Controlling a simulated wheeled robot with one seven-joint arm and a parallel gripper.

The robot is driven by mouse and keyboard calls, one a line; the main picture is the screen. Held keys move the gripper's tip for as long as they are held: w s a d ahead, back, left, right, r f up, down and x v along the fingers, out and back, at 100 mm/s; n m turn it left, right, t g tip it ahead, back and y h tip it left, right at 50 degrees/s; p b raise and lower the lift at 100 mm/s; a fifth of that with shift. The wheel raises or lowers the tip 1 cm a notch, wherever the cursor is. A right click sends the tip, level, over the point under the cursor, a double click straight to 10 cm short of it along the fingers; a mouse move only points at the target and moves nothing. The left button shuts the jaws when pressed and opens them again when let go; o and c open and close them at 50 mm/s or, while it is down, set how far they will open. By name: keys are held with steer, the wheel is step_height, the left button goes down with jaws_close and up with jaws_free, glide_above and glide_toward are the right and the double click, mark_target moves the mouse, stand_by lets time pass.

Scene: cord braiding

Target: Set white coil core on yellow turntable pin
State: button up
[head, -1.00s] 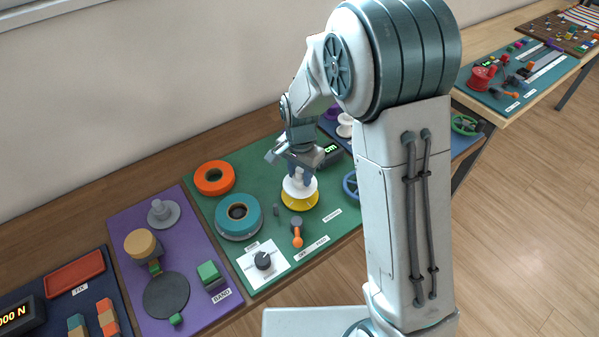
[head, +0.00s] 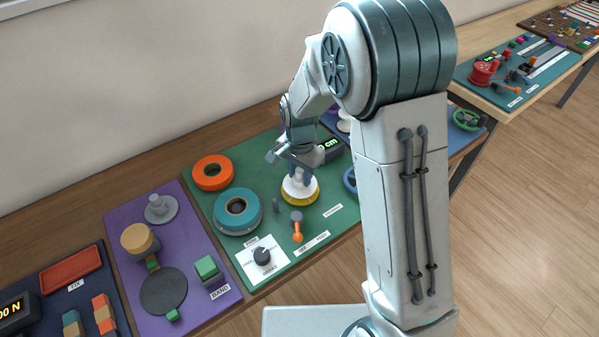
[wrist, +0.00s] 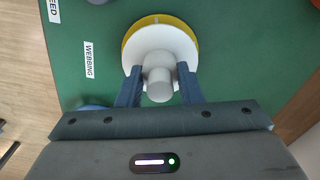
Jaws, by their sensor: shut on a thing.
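The white coil core (head: 298,189), a flat disc with a grey-white upright post, is over the yellow turntable (head: 301,203) on the green board. In the wrist view the core's disc (wrist: 150,37) covers most of the turntable, whose yellow rim (wrist: 126,50) shows at the far side and left. My gripper (wrist: 160,88) has its two blue fingers on either side of the core's post, shut on it. In the head view my gripper (head: 299,174) points down from above. The turntable pin is hidden under the core, and I cannot tell if the disc touches the turntable.
A teal coil (head: 238,213) and an orange ring (head: 212,174) lie left of the turntable. An orange-handled crank (head: 297,230) and a dial on a white plate (head: 262,256) are in front. A blue wheel (head: 350,180) is at the right, partly behind my arm.

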steer(key=shift+f, duration=0.2)
steer(key=shift+f+b, duration=0.6)
steer(key=shift+f, duration=0.05)
steer(key=o, duration=1)
steer(key=shift+r, duration=0.15)
steer(key=shift+r+p, duration=2.9)
steer(key=shift+r, duration=1.1)
steer(key=shift+f, duration=0.1)
